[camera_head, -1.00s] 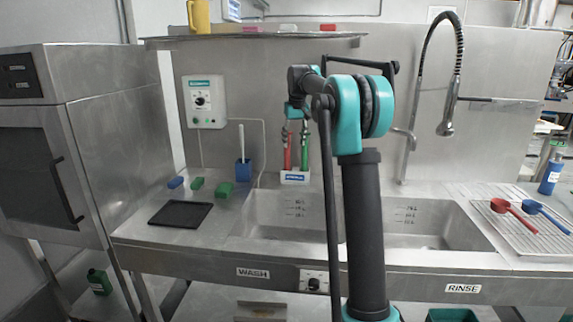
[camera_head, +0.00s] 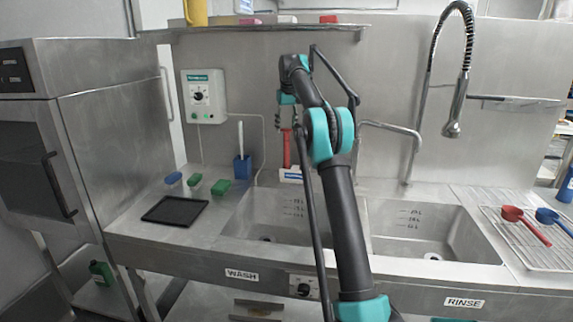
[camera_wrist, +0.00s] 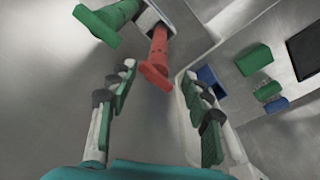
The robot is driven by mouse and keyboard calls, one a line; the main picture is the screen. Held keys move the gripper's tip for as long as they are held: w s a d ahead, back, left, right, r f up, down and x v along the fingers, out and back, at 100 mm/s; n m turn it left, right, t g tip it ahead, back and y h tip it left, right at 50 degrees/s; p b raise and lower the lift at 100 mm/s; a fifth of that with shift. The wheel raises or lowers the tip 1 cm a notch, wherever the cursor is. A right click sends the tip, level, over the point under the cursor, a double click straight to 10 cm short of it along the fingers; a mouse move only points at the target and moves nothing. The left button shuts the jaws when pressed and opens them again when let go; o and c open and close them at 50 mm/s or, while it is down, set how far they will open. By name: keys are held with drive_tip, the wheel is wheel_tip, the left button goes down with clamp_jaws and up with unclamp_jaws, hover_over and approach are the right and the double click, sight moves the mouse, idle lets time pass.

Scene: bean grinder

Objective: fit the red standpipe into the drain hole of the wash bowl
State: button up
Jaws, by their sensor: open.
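The red standpipe (camera_head: 287,150) stands upright in a small white holder (camera_head: 291,176) at the back of the counter, behind the wash bowl (camera_head: 262,208). The bowl's drain hole (camera_head: 266,239) is partly in view. My gripper (camera_head: 286,120) is just above the red standpipe. In the wrist view, the open fingers (camera_wrist: 159,74) are on either side of the red standpipe's near end (camera_wrist: 157,62), with gaps showing and no clear contact. A green standpipe (camera_wrist: 105,22) is beside it on the left in the wrist view; my arm hides it in the head view.
The rinse bowl (camera_head: 440,215) is right of the wash bowl, with a hanging spray hose (camera_head: 455,110) above. A blue caddy (camera_head: 242,167), small blocks (camera_head: 219,187) and a black tray (camera_head: 175,210) are at left. A wire rack (camera_head: 535,240) holds two scoops at right.

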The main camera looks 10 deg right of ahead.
sight(286, 143)
drive_tip(key=shift+w+f, duration=0.2)
drive_tip(key=shift+f, duration=1.2)
drive_tip(key=shift+w+f, duration=0.15)
drive_tip(key=shift+f, duration=1.25)
drive_tip(key=shift+w+f, duration=0.2)
drive_tip(key=shift+f, duration=1.2)
drive_tip(key=shift+c, duration=0.5)
clamp_jaws()
